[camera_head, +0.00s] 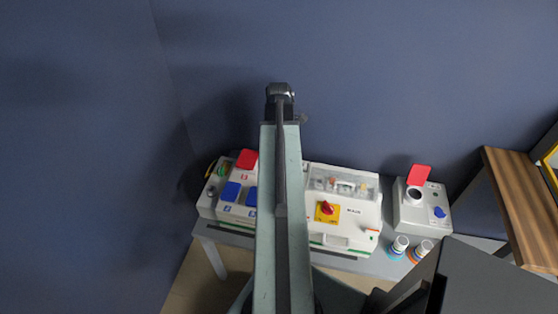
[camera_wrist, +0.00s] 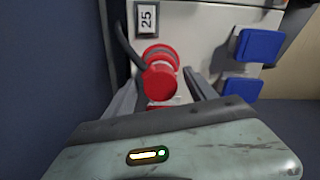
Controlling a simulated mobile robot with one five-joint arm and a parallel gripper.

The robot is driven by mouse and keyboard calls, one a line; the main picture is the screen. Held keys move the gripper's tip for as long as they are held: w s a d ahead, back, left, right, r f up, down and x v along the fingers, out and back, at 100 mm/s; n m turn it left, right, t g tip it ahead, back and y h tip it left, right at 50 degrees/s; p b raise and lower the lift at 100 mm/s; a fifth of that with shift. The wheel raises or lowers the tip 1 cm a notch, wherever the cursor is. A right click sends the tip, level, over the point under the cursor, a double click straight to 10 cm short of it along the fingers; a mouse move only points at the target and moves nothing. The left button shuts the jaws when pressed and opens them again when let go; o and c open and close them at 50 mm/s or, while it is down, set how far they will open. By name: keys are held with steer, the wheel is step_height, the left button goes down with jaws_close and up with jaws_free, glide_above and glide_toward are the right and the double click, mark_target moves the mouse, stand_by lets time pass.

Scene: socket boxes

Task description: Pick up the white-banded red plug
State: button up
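A round red plug-like piece (camera_wrist: 159,82) is in the middle of the wrist view, in front of the pale box face below a "25" label. I cannot make out a white band on it. My gripper (camera_wrist: 160,74) is open, with one dark finger on each side of the red piece. I cannot tell whether either finger touches it.
Two blue covers (camera_wrist: 259,45) (camera_wrist: 241,88) are right of the gripper. A table (camera_head: 232,238) carries the socket box with a red lid (camera_head: 247,158), a panel with a red knob (camera_head: 326,208) and a smaller box (camera_head: 407,214). Two white plugs (camera_head: 400,243) (camera_head: 424,246) stand at the right.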

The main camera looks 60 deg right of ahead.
jaws_close()
step_height(320, 180, up, 10)
steer(key=p, duration=1)
steer(key=shift+r, duration=0.15)
